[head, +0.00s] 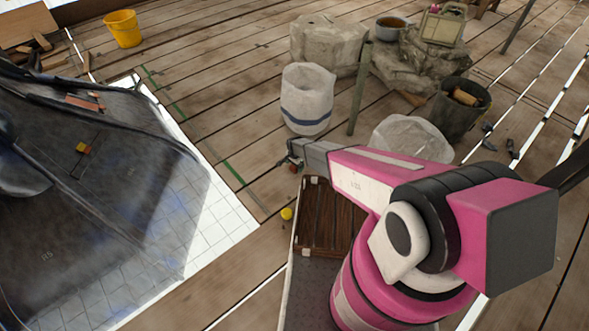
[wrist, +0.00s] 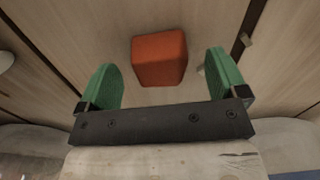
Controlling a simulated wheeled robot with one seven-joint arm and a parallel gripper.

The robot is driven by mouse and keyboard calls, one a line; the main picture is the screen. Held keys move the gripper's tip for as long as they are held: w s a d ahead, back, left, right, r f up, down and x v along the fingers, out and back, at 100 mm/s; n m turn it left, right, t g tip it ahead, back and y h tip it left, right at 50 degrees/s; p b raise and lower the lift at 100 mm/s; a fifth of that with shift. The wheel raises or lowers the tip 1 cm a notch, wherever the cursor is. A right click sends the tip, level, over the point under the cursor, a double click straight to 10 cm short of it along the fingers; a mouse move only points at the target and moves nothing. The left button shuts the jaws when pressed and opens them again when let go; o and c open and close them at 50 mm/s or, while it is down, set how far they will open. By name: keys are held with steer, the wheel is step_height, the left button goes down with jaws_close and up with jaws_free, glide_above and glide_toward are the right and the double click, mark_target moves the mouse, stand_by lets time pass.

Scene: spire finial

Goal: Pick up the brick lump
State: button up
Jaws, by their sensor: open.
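The brick lump (wrist: 160,57) is an orange-red block with rounded edges. In the wrist view it lies on the wooden planks, between and slightly beyond the fingertips of my gripper (wrist: 161,68). Both green finger pads are spread apart, with a gap on each side of the lump, and nothing is held. In the head view my gripper (head: 291,160) is at the end of my pink and grey arm, low over the deck. I cannot make out the lump clearly there.
A white bucket (head: 307,100) with a blue band stands just beyond my gripper. A thin post (head: 360,90), a pale stone block (head: 328,45), a pale sack-like lump (head: 412,138) and a dark bucket (head: 460,110) stand nearby. A dark translucent sheet (head: 80,180) fills the left. Planks left of the white bucket are clear.

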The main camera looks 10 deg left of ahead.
step_height(320, 180, down, 2)
steer(key=shift+f, duration=0.1)
steer(key=c, duration=1.1)
steer(key=shift+c, duration=0.2)
steer(key=shift+r, duration=0.2)
